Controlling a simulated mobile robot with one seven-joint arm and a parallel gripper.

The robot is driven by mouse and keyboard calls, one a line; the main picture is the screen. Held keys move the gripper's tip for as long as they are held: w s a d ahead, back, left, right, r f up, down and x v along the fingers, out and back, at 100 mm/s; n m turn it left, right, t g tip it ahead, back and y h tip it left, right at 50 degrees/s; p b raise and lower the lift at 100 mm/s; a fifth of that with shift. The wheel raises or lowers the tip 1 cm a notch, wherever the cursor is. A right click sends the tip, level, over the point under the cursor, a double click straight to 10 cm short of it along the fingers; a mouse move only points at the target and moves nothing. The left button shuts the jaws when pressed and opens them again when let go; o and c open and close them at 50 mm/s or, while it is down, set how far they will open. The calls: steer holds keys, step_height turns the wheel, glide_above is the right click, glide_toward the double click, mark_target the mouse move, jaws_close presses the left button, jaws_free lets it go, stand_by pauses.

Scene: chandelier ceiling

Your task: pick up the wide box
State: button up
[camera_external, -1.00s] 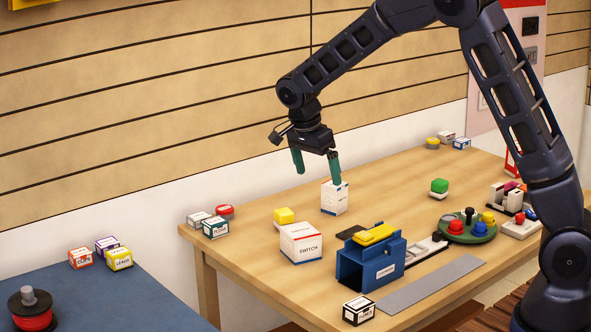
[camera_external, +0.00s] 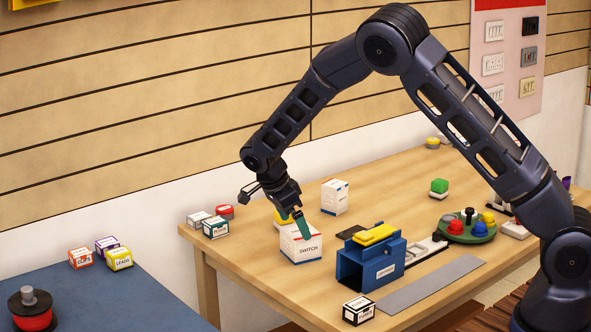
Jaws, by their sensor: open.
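A wide white box (camera_external: 301,249) with a red stripe and the word SWITCH stands upright on the wooden table, left of the blue holder. My gripper (camera_external: 293,224) is right at its top, with green fingers pointing down. The fingers are open; one overlaps the box's upper front in the picture. I cannot tell whether they touch it. Part of the box top is hidden by the fingers. A taller, narrower white box (camera_external: 335,197) stands behind it to the right.
A yellow block (camera_external: 278,224) is partly hidden behind the gripper. A blue holder (camera_external: 370,262) with a yellow piece on top stands to the right.

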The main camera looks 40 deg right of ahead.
mark_target(299, 251)
steer(key=shift+d+x, duration=0.1)
steer(key=shift+x, duration=1.45)
steer(key=shift+d+x, duration=0.15)
steer(key=shift+x, duration=1.45)
steer(key=shift+r, duration=0.15)
steer(key=c, duration=1.1)
